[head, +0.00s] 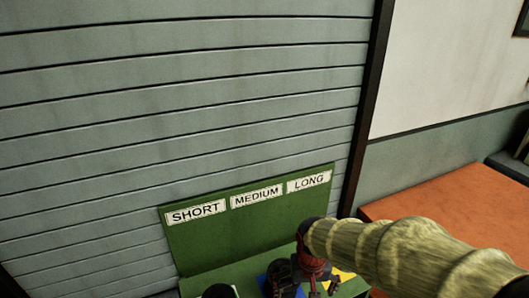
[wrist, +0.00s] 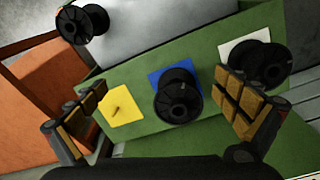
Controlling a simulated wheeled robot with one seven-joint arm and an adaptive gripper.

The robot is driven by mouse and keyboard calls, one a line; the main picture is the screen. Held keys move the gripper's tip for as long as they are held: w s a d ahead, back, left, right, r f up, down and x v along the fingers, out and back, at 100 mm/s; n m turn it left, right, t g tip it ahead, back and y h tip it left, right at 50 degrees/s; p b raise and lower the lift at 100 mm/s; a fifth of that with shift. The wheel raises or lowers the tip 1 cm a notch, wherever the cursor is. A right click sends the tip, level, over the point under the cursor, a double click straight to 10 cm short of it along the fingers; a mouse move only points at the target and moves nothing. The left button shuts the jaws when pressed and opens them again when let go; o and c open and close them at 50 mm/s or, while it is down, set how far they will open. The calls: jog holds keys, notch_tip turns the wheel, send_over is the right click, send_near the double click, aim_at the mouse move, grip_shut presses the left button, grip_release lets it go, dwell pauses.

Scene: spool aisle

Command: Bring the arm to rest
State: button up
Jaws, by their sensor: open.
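My gripper (wrist: 166,100) is open, with its two padded fingers wide apart and nothing held between them. It hangs above a green stand (wrist: 135,80). A black spool (wrist: 178,96) on the blue square (wrist: 157,76) shows between the fingers, apart from them. The yellow square (wrist: 121,110) beside the left finger bears a thin peg and no spool. Another black spool (wrist: 262,64) is on the white square (wrist: 230,46), partly behind the right finger. In the head view my gripper (head: 306,276) is low in the picture, in front of the green board (head: 250,236).
The board carries the labels SHORT (head: 195,212), MEDIUM (head: 257,196) and LONG (head: 309,181). A further black spool (wrist: 82,23) is at the edge of a grey surface (wrist: 170,35). An orange surface (head: 450,207) lies right of the stand. A slatted wall (head: 180,100) rises behind.

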jog(key=s+d+r+t+b, duration=0.4)
jog(key=s+d+r+b, duration=0.2)
jog(key=s, duration=0.8)
notch_tip(320, 180, up, 5)
jog(key=shift+d+f+b, duration=0.2)
jog(key=shift+d+b, duration=0.1)
jog(key=shift+d, duration=0.65)
